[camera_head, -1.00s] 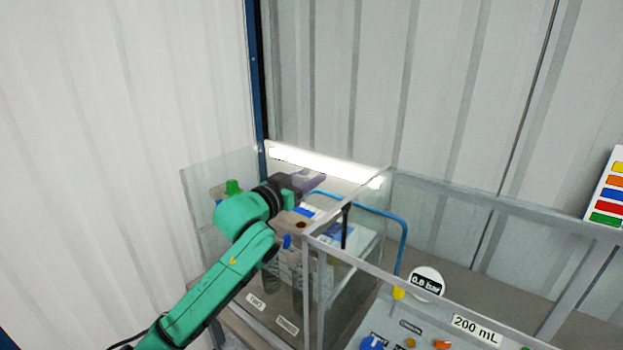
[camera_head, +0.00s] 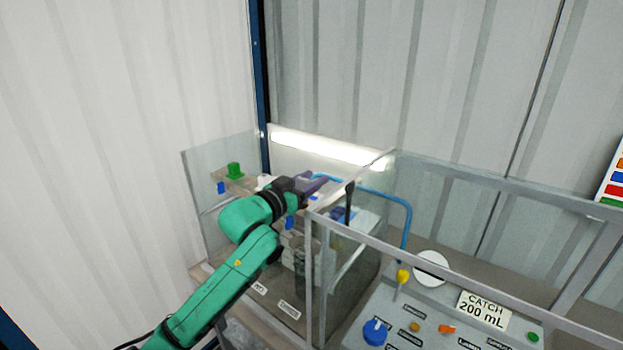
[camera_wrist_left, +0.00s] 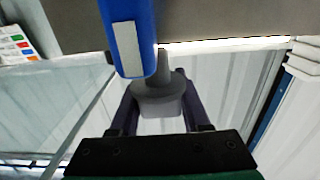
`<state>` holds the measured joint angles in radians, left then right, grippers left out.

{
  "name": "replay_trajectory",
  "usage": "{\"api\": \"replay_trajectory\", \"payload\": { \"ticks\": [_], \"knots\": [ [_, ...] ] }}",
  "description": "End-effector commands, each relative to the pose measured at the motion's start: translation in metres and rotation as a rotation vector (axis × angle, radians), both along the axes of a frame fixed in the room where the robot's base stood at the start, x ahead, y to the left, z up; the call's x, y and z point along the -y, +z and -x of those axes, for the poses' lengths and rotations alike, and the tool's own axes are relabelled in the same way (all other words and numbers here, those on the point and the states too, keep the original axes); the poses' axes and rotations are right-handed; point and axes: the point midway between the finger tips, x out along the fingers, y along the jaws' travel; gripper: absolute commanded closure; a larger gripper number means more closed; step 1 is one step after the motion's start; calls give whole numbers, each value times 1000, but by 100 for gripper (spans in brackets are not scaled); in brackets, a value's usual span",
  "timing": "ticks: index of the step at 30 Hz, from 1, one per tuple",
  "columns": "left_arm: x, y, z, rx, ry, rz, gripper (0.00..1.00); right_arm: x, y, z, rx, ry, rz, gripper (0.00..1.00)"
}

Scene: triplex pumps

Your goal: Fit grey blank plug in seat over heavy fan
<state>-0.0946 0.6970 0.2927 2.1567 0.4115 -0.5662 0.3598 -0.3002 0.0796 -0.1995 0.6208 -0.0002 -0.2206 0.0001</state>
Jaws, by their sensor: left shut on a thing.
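My left gripper (camera_head: 322,184) reaches into the clear-walled enclosure from the left, above the pump parts. In the left wrist view its dark purple fingers (camera_wrist_left: 156,92) are shut on a grey blank plug (camera_wrist_left: 158,102), with a wide body and a narrower stem. The stem points away from the gripper, beside a blue cylinder (camera_wrist_left: 125,45) with a white strip. I cannot tell whether plug and cylinder touch. In the head view the plug is not distinguishable. The seat and the heavy fan cannot be made out. My right gripper is not in view.
Clear panels of the enclosure (camera_head: 196,200) and a grey frame rail (camera_head: 440,262) stand close to my arm. A green knob (camera_head: 234,170) is at the left, a blue pipe (camera_head: 408,225) to the right. A control panel with a "CATCH 200 mL" label (camera_head: 482,309) is at front right.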

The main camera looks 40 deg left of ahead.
Motion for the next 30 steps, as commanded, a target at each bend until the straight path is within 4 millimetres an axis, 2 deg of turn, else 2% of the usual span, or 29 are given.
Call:
{"api": "replay_trajectory", "payload": {
  "ticks": [30],
  "knots": [
    [0,1,-1,1,0,0,100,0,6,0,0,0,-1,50]
  ]
}}
